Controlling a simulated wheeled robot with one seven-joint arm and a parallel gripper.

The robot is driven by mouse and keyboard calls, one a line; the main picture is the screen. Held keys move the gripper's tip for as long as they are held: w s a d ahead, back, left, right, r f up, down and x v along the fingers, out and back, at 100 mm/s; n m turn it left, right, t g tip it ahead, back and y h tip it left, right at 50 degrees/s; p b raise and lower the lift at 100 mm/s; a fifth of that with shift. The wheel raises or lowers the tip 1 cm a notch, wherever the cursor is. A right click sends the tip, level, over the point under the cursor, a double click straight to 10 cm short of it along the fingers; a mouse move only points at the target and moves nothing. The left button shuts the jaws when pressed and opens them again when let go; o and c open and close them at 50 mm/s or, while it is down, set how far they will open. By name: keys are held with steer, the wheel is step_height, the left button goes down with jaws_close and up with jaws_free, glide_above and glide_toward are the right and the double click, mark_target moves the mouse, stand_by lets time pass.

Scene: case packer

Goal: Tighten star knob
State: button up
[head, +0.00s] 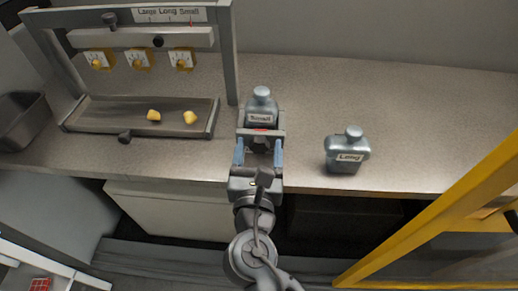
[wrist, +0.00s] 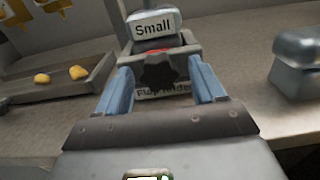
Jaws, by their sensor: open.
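A dark star knob (wrist: 158,70) sits on the front of a grey holder (wrist: 186,50) with a partly hidden label that appears to read "Flap folder". My gripper (head: 259,146) is open, its two blue fingers on either side of the knob. In the wrist view the fingers (wrist: 160,82) flank it with gaps; contact cannot be told. The head view mostly hides this knob behind my gripper. A grey block labelled "Small" (head: 261,108) sits upright in or behind the holder, directly beyond the knob.
A grey block labelled "Long" (head: 346,151) stands right of my gripper. At left, a frame (head: 140,38) carries dark knobs and yellow dials above a tray (head: 95,113) holding two yellow pieces. A yellow rail (head: 440,215) crosses the right foreground.

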steer(key=shift+c, duration=0.4)
steer(key=c, duration=1)
steer(key=shift+o, duration=0.2)
